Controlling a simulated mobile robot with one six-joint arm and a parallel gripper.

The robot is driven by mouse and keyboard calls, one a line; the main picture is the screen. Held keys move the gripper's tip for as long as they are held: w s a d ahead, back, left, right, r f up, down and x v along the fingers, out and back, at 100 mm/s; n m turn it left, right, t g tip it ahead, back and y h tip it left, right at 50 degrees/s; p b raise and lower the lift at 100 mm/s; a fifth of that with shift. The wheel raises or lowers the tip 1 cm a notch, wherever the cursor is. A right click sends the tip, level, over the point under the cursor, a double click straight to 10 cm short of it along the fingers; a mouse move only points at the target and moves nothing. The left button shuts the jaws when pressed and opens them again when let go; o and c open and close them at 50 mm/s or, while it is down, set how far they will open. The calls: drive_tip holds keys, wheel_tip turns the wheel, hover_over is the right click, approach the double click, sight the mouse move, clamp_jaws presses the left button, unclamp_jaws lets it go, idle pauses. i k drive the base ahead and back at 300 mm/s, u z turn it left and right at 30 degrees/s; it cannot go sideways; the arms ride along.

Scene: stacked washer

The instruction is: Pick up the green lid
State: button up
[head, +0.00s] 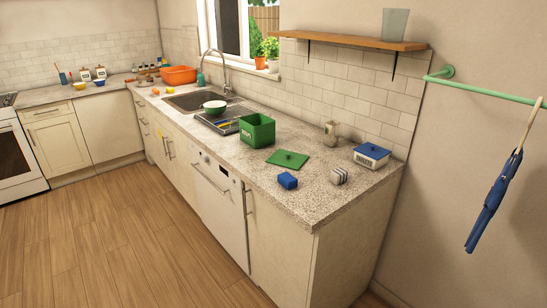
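The green lid (288,159) is a flat square with a small knob on top. The lid and the box look close together but apart. Nothing covers the lid. My gripper does not show in the head view.
A blue block (287,181) and a striped cup-like item (339,176) sit in front of the lid. A white box with a blue lid (371,155) and a small beige jar (331,130) stand to the right and behind. A dish tray (222,122) and sink (195,100) are further left. The wooden floor is clear.

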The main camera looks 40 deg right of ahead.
sight(285, 158)
drive_tip(key=u, duration=0.2)
drive_tip(key=i, duration=1.4)
drive_tip(key=z, duration=0.45)
